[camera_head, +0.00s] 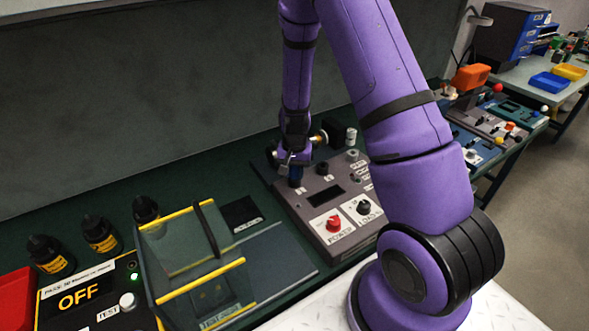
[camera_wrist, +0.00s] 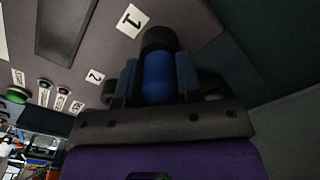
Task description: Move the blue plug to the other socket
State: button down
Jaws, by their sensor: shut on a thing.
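The blue plug (camera_wrist: 157,76) is between the fingers of my gripper (camera_wrist: 155,80) in the wrist view, with a black round part (camera_wrist: 158,38) at its far end. My gripper is shut on it. In the head view the plug (camera_head: 296,175) shows as a small dark blue piece under my gripper (camera_head: 293,160), at the far left corner of the grey panel (camera_head: 290,212). A label "1" (camera_wrist: 132,20) lies beside the plug and a label "2" (camera_wrist: 95,76) is farther along the panel. A black fitting (camera_head: 322,168) stands to the plug's right. I cannot tell whether the plug is seated.
The panel has a dark display (camera_head: 326,196), a red power switch (camera_head: 333,224) and a black load knob (camera_head: 364,208). A clear yellow-edged guard (camera_head: 190,245), several dark bottles (camera_head: 100,235) and an "OFF" box (camera_head: 78,297) are at left. The wall (camera_head: 130,100) is close behind.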

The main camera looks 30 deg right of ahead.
jog(key=shift+f, duration=0.2)
jog(key=c, duration=0.7)
grip_release()
jog(key=shift+r, duration=0.1)
notch_tip(320, 180, up, 11)
jog(key=shift+f, duration=0.2)
dwell(0.5)
